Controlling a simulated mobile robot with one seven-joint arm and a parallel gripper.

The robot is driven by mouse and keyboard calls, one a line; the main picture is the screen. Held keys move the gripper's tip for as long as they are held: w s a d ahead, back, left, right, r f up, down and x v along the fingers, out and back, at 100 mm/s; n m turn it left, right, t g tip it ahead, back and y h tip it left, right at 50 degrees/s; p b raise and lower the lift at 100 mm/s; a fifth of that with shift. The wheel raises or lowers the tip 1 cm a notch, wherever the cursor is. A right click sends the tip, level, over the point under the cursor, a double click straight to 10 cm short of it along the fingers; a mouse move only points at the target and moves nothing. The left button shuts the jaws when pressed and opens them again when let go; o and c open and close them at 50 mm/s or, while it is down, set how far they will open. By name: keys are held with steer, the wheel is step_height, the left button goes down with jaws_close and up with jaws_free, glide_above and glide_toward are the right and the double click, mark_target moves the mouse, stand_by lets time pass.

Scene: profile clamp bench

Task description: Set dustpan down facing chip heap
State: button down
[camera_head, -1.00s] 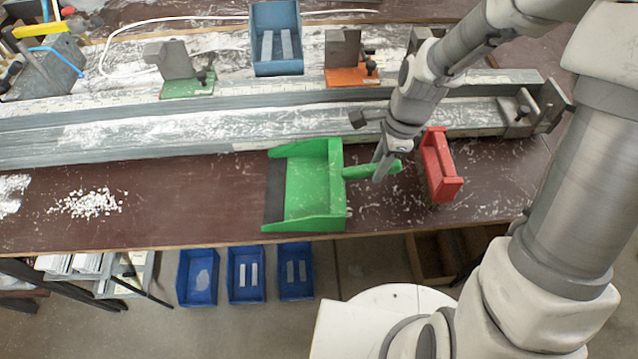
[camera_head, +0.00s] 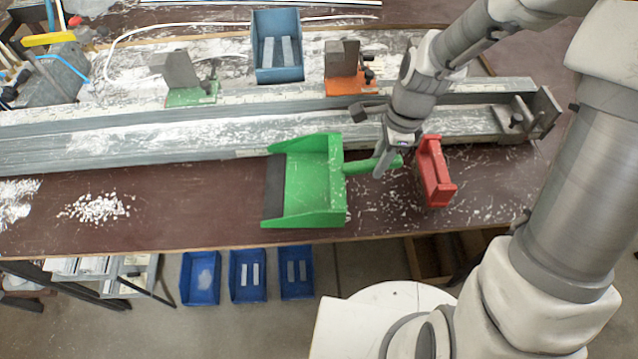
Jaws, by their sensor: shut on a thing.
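The green dustpan (camera_head: 314,190) is at the middle of the brown bench, with its dark front lip toward the left and its handle (camera_head: 360,166) toward the right. My gripper (camera_head: 380,169) is shut on the handle. I cannot tell whether the pan rests on the bench top or hangs just above it. The white chip heap (camera_head: 97,208) lies on the bench to the left, and the dustpan's open side faces it across bare bench.
A red block-like object (camera_head: 436,172) stands close right of my gripper. The long grey metal profile (camera_head: 200,138) runs behind the dustpan. Green (camera_head: 190,97) and orange (camera_head: 350,82) clamps and a blue bin (camera_head: 277,48) stand behind. The bench's front edge is close below the pan.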

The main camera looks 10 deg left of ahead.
step_height(320, 180, up, 8)
steer(key=p, duration=0.5)
steer(key=shift+f, duration=0.1)
steer(key=shift+a+f, duration=0.1)
